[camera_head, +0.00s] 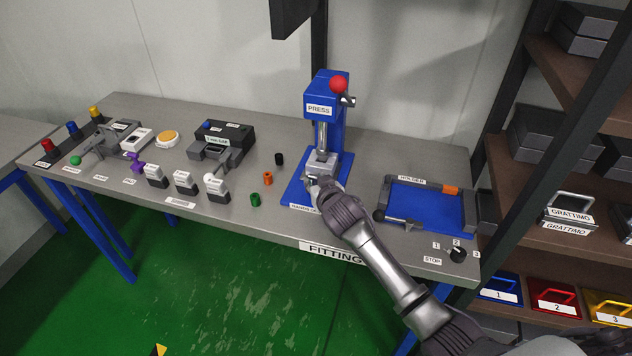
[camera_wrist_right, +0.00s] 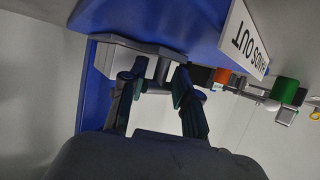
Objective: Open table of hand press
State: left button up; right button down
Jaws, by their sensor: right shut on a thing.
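The blue hand press (camera_head: 336,110) stands upright on a blue base plate (camera_head: 294,193) on the workbench, with a red ball (camera_head: 339,84) at its top. Its light grey table (camera_head: 321,163) sits low in front of the press column. My right gripper (camera_head: 314,187) is at the front of this table, and the hand hides part of it. In the right wrist view the fingers (camera_wrist_right: 156,84) are shut around a small dark handle (camera_wrist_right: 161,69) beside the grey table (camera_wrist_right: 121,62). Whether the table is slid out is hard to tell. My left gripper is not in view.
Black, orange and green small cylinders (camera_head: 268,178) stand left of the press. A blue holder (camera_head: 430,208) lies to the right, with a rotary knob (camera_head: 457,255) near the bench corner. A shelf rack (camera_head: 515,115) stands at the far right.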

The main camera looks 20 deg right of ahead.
jog(key=s+a+p, duration=0.1)
jog(key=s, duration=0.1)
jog(key=s+a+p, duration=0.1)
jog(key=s+a, duration=0.1)
jog(key=s, duration=0.1)
jog(key=s+a+p, duration=0.1)
jog(key=s+a, duration=0.1)
jog(key=s, duration=0.1)
jog(key=shift+a, duration=0.15)
jog(key=c, duration=1.1)
grip_release()
jog(key=shift+w, duration=0.1)
jog(key=shift+c, duration=0.2)
